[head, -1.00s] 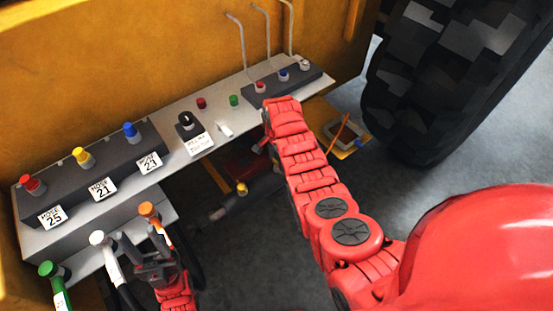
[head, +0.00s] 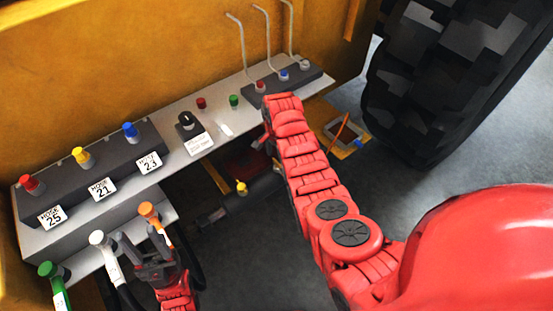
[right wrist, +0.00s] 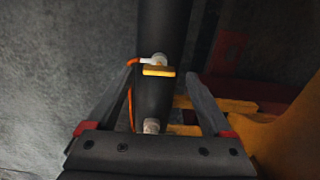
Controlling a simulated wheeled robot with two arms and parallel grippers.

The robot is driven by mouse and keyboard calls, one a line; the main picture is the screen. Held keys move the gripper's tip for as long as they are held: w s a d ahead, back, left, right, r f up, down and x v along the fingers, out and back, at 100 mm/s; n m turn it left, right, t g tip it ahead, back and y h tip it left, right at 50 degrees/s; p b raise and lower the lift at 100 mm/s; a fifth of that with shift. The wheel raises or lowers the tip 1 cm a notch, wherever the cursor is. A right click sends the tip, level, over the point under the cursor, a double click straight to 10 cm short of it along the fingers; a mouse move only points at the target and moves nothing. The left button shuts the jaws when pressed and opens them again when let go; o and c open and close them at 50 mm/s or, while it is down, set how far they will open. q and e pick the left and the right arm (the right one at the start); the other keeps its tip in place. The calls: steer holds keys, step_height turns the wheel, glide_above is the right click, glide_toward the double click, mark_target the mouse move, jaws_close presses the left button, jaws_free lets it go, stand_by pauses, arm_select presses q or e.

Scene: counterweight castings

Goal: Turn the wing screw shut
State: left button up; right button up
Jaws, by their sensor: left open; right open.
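The wing screw, a small yellow cross bar (right wrist: 158,71) below a pale round fitting, sits on a dark cylinder in the right wrist view. It lies crosswise in that picture. My right gripper (right wrist: 162,74) is open, one finger to each side of the cylinder, with the yellow bar between the fingertips in the picture. I cannot tell whether the fingers touch it. In the head view my right gripper is hidden by its own arm; a yellow knob (head: 241,187) shows on a dark cylinder left of it. My left gripper (head: 154,244) is open and empty, beside the orange-capped hose.
An orange cable (right wrist: 131,108) runs close to the left finger. A pale fitting (right wrist: 151,126) sits nearer the palm. A grey panel (head: 180,165) with knobs and labels lies behind my arms. A large tyre (head: 440,80) stands at right. Bare floor (head: 270,260) shows between my arms.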

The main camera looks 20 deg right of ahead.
step_height(320, 180, up, 7)
steer(key=shift+r+b, duration=0.1)
steer(key=shift+b, duration=0.6)
step_height(320, 180, up, 7)
steer(key=p, duration=0.5)
glide_above(276, 161)
steer(key=shift+s+r+p, duration=0.1)
steer(key=shift+r+p, duration=0.4)
steer(key=shift+r, duration=0.4)
steer(key=shift+f, duration=0.1)
